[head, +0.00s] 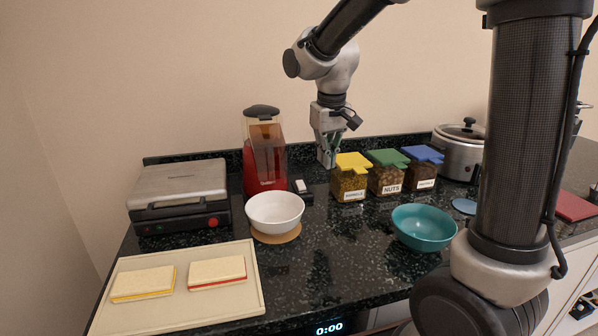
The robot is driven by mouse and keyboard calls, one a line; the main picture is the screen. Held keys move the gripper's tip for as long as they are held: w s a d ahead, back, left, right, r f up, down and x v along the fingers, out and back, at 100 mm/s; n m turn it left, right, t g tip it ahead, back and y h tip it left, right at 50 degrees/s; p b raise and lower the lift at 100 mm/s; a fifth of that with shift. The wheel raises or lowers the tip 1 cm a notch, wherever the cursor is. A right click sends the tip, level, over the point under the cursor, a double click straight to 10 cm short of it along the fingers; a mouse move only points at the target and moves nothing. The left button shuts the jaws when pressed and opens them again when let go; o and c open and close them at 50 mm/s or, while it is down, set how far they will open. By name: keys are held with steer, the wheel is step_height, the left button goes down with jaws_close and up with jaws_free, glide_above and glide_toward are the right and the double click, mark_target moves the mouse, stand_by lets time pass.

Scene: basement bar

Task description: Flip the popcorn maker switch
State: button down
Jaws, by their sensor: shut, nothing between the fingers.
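The popcorn maker (265,160) is red with a clear amber upper part and a dark lid, and it stands at the back of the counter, left of the middle. A small dark block with a white switch (300,186) sits on the counter just to its right. I cannot tell which way the switch is set. My gripper (326,163) points down, shut and empty, to the right of the switch and above it in the picture. It appears apart from the switch and close behind the yellow-lidded jar.
A white bowl (275,209) on a round tan mat (283,237) stands in front of the popcorn maker. Lidded jars (387,177) stand right of my gripper. A sandwich press (180,193), a tray (235,303), a teal bowl (424,228) and a slow cooker (458,155) surround the clear middle counter.

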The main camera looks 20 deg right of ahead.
steer(key=t, duration=0.1)
glide_above(301, 185)
steer(key=s, duration=0.4)
steer(key=w+r+m, duration=0.1)
steer(key=w+r+m+t, duration=0.1)
steer(key=r, duration=0.1)
steer(key=shift+w, duration=0.25)
steer(key=x, duration=1.4)
steer(key=shift+s+f, duration=0.1)
steer(key=shift+s, duration=0.25)
steer(key=shift+w+f+g, duration=0.25)
steer(key=shift+f+g, duration=0.05)
steer(key=shift+f, duration=0.05)
steer(key=shift+s, duration=0.1)
steer(key=shift+s+r, duration=0.1)
